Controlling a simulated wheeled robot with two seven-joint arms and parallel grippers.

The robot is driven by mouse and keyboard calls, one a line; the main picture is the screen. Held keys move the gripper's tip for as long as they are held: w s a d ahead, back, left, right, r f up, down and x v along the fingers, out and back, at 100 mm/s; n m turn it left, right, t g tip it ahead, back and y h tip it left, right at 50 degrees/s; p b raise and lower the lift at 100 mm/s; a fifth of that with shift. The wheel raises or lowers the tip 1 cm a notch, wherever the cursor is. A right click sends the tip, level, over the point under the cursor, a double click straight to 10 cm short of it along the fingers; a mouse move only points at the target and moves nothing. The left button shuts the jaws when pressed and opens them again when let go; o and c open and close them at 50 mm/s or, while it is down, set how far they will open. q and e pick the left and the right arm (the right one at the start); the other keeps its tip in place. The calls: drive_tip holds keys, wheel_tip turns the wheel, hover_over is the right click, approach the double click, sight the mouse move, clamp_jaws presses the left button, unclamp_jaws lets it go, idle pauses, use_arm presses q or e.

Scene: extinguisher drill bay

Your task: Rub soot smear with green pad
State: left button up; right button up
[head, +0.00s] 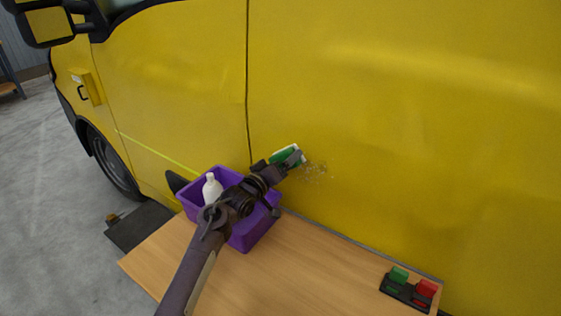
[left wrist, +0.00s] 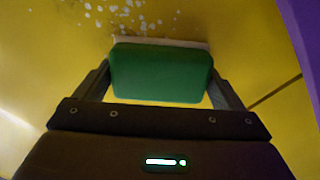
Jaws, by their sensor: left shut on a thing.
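The green pad (head: 286,156) has a white face layer and is held in my left gripper (head: 284,161) against or very close to the yellow van side. In the left wrist view the pad (left wrist: 161,73) sits between the two fingers of the left gripper (left wrist: 163,88), with its pale edge toward the yellow panel. The soot smear (head: 316,172) shows as a faint speckled patch just right of the pad. Pale speckles of it also show in the left wrist view (left wrist: 122,12). Whether the pad touches the panel is hard to tell. My right gripper is not in view.
A purple bin (head: 250,232) with a white bottle (head: 212,188) stands on the wooden table (head: 300,275), under my left arm. A black tray (head: 404,293) with green (head: 399,275) and red (head: 427,288) blocks lies at the table's right. The table's middle is clear. The yellow van (head: 400,120) fills the back.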

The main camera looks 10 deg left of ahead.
use_arm(q)
drive_tip(key=shift+s+d+r+p, duration=0.1)
drive_tip(key=shift+s+d+p, duration=0.4)
drive_tip(key=shift+d, duration=0.75)
drive_tip(key=shift+s+d+f+p, duration=0.1)
drive_tip(key=shift+s+d+p, duration=0.4)
drive_tip(key=shift+d, duration=0.8)
drive_tip(key=shift+s+d+r+p, duration=0.1)
drive_tip(key=shift+s+d+p, duration=0.35)
drive_tip(key=shift+d, duration=0.8)
drive_tip(key=shift+s+d+p, duration=0.15)
drive_tip(key=shift+s+d, duration=0.2)
drive_tip(key=shift+d, duration=0.45)
drive_tip(key=shift+s+d+p, duration=0.2)
drive_tip(key=shift+s+d, duration=0.15)
drive_tip(key=shift+d, duration=0.5)
drive_tip(key=shift+s+d+p, duration=0.15)
drive_tip(key=shift+s+d, duration=0.2)
drive_tip(key=shift+d, duration=0.45)
drive_tip(key=shift+a, duration=0.1)
drive_tip(key=shift+s+a+p, duration=0.1)
drive_tip(key=shift+s+p, duration=0.1)
drive_tip(key=shift+p, duration=0.1)
drive_tip(key=p, duration=0.4)
approach(331, 171)
